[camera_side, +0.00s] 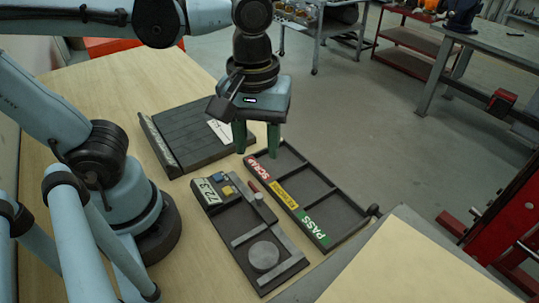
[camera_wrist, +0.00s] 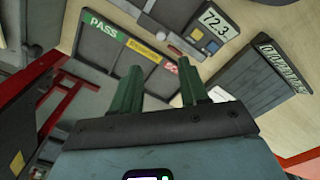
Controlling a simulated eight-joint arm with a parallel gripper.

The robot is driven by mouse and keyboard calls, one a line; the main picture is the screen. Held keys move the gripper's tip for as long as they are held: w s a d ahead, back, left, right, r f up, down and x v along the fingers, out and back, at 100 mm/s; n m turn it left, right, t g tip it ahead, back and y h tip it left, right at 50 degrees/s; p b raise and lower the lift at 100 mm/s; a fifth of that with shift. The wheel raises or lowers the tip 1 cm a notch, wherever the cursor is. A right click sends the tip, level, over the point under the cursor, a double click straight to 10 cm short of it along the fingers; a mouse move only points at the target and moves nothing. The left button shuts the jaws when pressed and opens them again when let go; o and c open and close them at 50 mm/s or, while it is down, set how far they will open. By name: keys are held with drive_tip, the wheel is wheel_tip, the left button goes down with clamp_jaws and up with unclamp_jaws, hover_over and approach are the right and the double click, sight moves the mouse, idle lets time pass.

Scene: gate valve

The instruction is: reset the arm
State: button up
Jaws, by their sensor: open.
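My gripper (camera_side: 256,152) has two green fingers pointing down, spread apart with nothing between them. It hangs above the table near the SCRAP end of the dark sorting tray (camera_side: 332,192), close to the slatted dark rack (camera_side: 175,130). In the wrist view the gripper (camera_wrist: 160,78) also shows its fingers apart and empty. The tray has a red SCRAP label, a yellow label and a green PASS label; its visible compartments look empty. A measuring fixture (camera_side: 283,284) with a 72.3 readout lies in front of the tray, and a grey round disc (camera_side: 263,256) rests on it.
The wooden table (camera_side: 105,85) has clear room at its back left. A flat light panel (camera_side: 410,270) lies at the front right. A red frame (camera_side: 505,205) stands beyond it at the right. Carts and a workbench (camera_side: 490,50) stand farther back.

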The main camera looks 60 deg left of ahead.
drive_tip(key=w+a+f+m+t, duration=0.2)
drive_tip(key=w+a+m+t, duration=0.5)
drive_tip(key=a+m, duration=0.1)
drive_tip(key=shift+a+m, duration=0.35)
drive_tip(key=shift+m, duration=0.05)
